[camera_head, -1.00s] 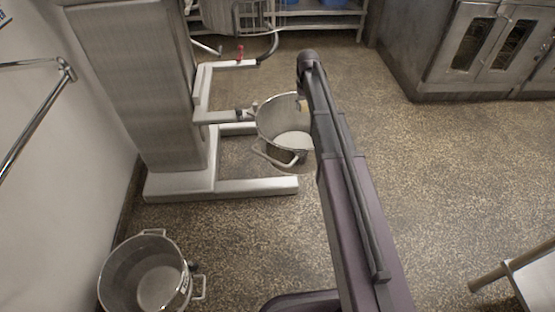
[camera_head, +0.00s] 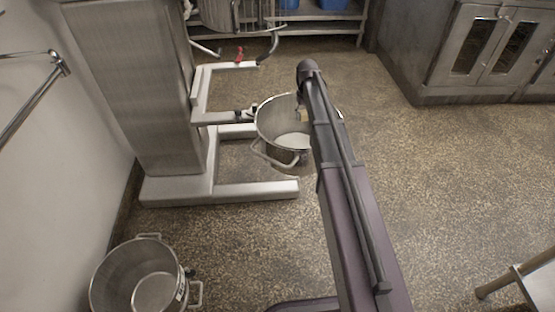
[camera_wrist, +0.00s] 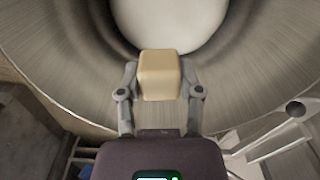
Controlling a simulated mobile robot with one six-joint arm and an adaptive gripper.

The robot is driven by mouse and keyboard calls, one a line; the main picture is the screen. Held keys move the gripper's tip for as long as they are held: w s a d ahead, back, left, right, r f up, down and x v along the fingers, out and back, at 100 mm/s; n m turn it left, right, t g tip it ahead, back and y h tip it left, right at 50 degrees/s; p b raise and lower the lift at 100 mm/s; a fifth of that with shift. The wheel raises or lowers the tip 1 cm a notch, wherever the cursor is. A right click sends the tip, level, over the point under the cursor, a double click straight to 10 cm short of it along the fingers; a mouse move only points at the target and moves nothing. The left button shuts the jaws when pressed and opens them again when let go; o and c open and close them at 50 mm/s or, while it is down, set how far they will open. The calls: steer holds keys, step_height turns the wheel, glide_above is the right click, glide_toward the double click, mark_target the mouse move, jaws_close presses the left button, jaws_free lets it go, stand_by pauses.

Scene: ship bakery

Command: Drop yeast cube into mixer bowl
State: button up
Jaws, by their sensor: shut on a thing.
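My gripper (camera_wrist: 160,92) is shut on the yeast cube (camera_wrist: 160,75), a small tan block held between the two fingertips in the wrist view. The mixer bowl (camera_wrist: 75,60) is the steel bowl behind and around the cube in that view, with its pale round bottom beyond the cube. In the head view the mixer bowl (camera_head: 268,128) hangs on the mixer's arm, and my arm covers its right side. A small tan bit of the cube (camera_head: 303,115) shows beside my arm, over the bowl's opening. The gripper's fingers are mostly hidden there.
The mixer (camera_head: 140,90) stands at the left with its base legs on the floor. A second steel pot (camera_head: 105,285) stands on the floor at lower left. An oven (camera_head: 470,60) is at upper right.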

steer(key=o, duration=1.1)
steer(key=shift+o, duration=0.2)
